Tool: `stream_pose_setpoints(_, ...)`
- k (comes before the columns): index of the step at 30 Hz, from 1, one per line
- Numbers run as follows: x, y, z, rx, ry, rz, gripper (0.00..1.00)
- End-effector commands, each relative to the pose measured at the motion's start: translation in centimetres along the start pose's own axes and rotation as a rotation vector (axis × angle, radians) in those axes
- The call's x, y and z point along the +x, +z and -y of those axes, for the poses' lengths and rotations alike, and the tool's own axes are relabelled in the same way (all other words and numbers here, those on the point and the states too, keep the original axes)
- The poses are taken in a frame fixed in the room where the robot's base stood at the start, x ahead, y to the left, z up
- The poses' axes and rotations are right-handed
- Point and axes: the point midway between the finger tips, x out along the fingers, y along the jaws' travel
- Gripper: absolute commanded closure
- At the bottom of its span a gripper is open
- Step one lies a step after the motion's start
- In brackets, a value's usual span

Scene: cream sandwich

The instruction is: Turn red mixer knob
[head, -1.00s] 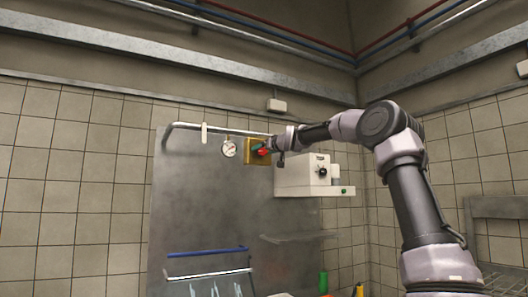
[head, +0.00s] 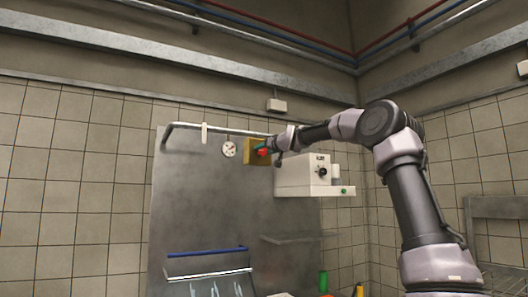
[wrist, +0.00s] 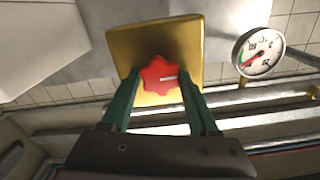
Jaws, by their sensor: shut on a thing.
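The red mixer knob (wrist: 160,75) is star-shaped with a pale mark on its face. It sits on a yellow square plate (wrist: 185,30) fixed to the metal wall panel. In the head view the red knob (head: 263,153) shows small in front of the yellow plate (head: 249,151). My gripper (wrist: 160,84) has its two green fingers on either side of the knob and is shut on it. The fingertips reach the knob's left and right edges in the wrist view.
A round dial gauge (head: 229,149) hangs left of the plate. A white box with a black knob (head: 301,175) is mounted just right of it. A metal pipe (head: 190,126) runs above. A blue rail (head: 207,252) and a shelf (head: 298,237) are below.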

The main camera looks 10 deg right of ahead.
Motion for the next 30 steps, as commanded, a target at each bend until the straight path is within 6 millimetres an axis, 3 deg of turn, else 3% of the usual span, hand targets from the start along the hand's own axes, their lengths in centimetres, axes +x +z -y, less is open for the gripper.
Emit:
stream_pose_setpoints(18, 0.00, 0.04, -0.13, 0.519, 0.000, 0.000, 0.95)
stream_pose_setpoints(30, 0.00, 0.08, -0.21, 0.696, 0.001, 0.000, 0.95)
